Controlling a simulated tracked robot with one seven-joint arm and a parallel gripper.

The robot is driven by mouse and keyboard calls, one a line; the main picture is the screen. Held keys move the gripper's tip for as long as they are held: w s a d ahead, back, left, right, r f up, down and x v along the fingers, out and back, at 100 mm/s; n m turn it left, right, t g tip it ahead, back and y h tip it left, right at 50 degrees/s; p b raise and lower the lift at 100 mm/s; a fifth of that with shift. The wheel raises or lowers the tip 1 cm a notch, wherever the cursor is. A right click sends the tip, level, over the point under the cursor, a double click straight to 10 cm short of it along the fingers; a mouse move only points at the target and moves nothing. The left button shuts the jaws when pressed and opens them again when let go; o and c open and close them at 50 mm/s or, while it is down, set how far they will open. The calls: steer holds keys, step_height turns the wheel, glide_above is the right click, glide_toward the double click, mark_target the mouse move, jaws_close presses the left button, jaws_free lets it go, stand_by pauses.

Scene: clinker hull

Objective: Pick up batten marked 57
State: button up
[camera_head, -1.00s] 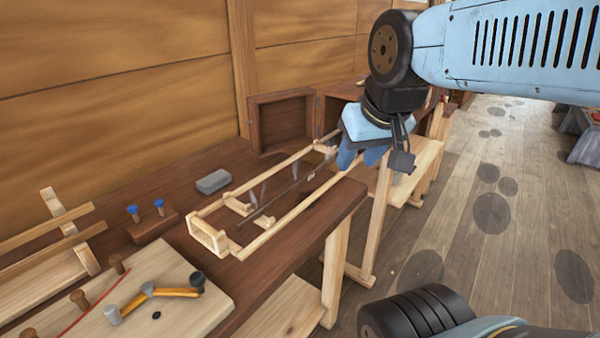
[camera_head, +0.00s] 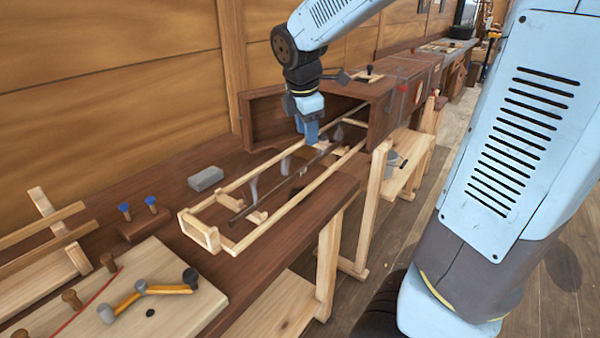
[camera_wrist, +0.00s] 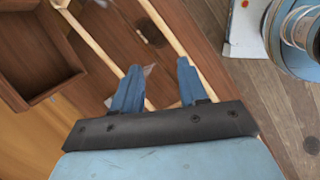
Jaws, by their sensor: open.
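A light wooden frame with two long rails (camera_head: 300,205) lies on the dark bench. A thin dark strip (camera_head: 257,206), possibly a batten, lies lengthwise inside it. I can read no number 57 on anything. My gripper (camera_head: 311,138) points down over the far part of the frame, open, with nothing seen held. In the wrist view, its two blue fingers (camera_wrist: 158,68) are spread apart. Pale rails run close by the fingers there, and a small whitish piece shows near the left finger. I cannot tell whether the fingers touch anything.
An open brown box (camera_head: 262,122) stands behind the frame against the wall. A grey block (camera_head: 205,179), a small block with blue-topped pegs (camera_head: 144,226) and a pale board with an orange-armed tool (camera_head: 165,289) sit nearer. Posts stand at the bench's right side.

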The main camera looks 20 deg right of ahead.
steer(key=w+a+f+n+h, duration=0.2)
steer(key=w+a+f+n, duration=0.1)
steer(key=w+n, duration=0.3)
glide_above(301, 168)
steer(key=s+a, duration=0.1)
steer(key=a, duration=0.1)
steer(key=f, duration=0.7)
steer(key=shift+s+d+f, duration=0.15)
steer(key=shift+d, duration=0.05)
steer(key=shift+a+x, duration=0.1)
steer(key=shift+x, duration=1.2)
steer(key=shift+a+x, duration=0.15)
steer(key=shift+x, duration=1.2)
steer(key=shift+s+f, duration=0.1)
jaws_close()
